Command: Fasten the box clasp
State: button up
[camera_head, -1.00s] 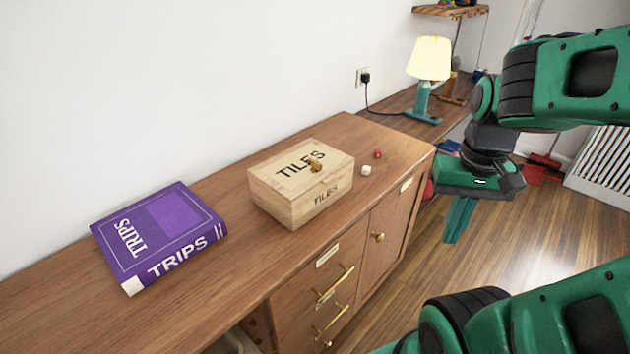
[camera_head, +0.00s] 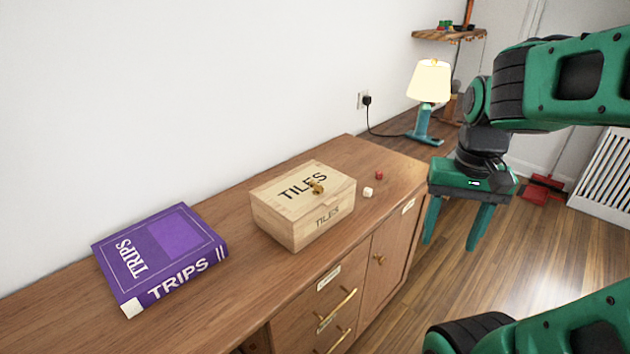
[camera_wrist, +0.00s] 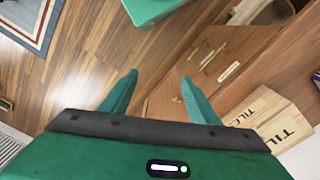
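The wooden box (camera_head: 290,232) marked TILES stands with its lid down on the sideboard, in the middle of the head view. A small brass clasp (camera_head: 317,188) shows at the front edge of its lid and is flipped up over the lid top. The box also shows at the right of the wrist view (camera_wrist: 249,104). My gripper (camera_head: 452,244) is open and empty, pointing down, to the right of the box and apart from it, beyond the sideboard's front edge. Its two spread fingers also show in the wrist view (camera_wrist: 158,92).
A purple TRIPS book (camera_head: 160,255) lies left of the box on the sideboard (camera_head: 235,285). A white die (camera_head: 368,192) and a red die (camera_head: 379,175) lie right of the box. A lit lamp (camera_head: 429,85) stands further back. Brass handles (camera_head: 338,305) stick out in front.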

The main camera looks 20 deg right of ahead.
jog(key=w+a+r+m, duration=0.15)
jog(key=w+r, duration=0.25)
jog(key=w, duration=0.5)
notch_tip(320, 180, up, 4)
jog(key=r+m, duration=0.1)
jog(key=m, duration=0.3)
send_over(317, 183)
notch_tip(317, 183, down, 11)
jog(key=shift+w+f, duration=0.1)
jog(key=shift+c, duration=0.3)
jog(key=c, duration=1)
